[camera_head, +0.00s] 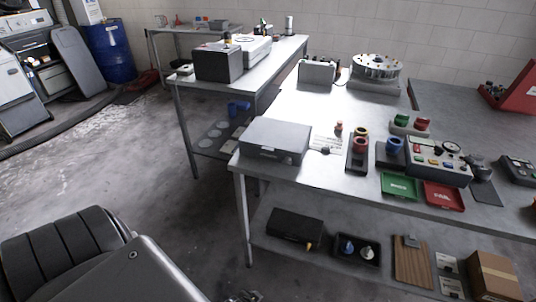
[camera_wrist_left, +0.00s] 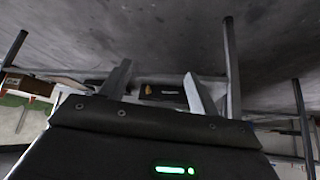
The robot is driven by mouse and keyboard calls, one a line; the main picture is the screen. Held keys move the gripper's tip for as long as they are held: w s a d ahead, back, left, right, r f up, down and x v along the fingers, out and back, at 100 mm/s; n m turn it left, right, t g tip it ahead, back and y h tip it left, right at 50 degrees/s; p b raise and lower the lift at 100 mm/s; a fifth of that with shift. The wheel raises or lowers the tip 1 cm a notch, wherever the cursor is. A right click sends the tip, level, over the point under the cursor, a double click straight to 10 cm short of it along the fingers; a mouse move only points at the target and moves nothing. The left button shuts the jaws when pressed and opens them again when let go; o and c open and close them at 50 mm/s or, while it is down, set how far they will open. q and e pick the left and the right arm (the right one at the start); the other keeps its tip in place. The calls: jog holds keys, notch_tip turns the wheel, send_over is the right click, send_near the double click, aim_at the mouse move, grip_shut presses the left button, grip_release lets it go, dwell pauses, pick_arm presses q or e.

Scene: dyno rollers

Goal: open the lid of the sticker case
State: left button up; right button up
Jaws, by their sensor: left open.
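A grey flat case (camera_head: 275,138) with a shut lid and a small front latch sits at the near left corner of the workbench; it looks like the sticker case, though no label is readable. My left arm comes in at the bottom left of the head view, low and short of the bench. My left gripper (camera_wrist_left: 157,88) shows in the left wrist view, with two fingers spread apart and nothing between them. That view looks upside down, toward the bench's underside. My right gripper is in neither view.
The workbench (camera_head: 323,99) carries a red and blue ring stand, a control box (camera_head: 437,161), and green (camera_head: 399,186) and red (camera_head: 443,196) trays. Its lower shelf holds a black case (camera_head: 295,226), a bin and a cardboard box (camera_head: 494,275). Floor left of the bench is clear.

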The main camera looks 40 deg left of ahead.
pick_arm(q)
jog(key=w+a+r+n+t, duration=0.1)
jog(key=w+a+r+t, duration=0.2)
jog(key=w+r, duration=0.6)
jog(key=n+t+y, duration=0.3)
jog(key=t+y, duration=0.3)
jog(key=t, duration=0.1)
send_near(267, 150)
jog(key=x, duration=0.7)
jog(key=shift+p, duration=0.3)
jog(key=shift+w+a, duration=0.2)
jog(key=shift+w, duration=0.35)
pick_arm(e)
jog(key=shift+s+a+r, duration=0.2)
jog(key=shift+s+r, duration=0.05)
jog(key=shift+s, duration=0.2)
pick_arm(q)
jog(key=shift+c, duration=0.3)
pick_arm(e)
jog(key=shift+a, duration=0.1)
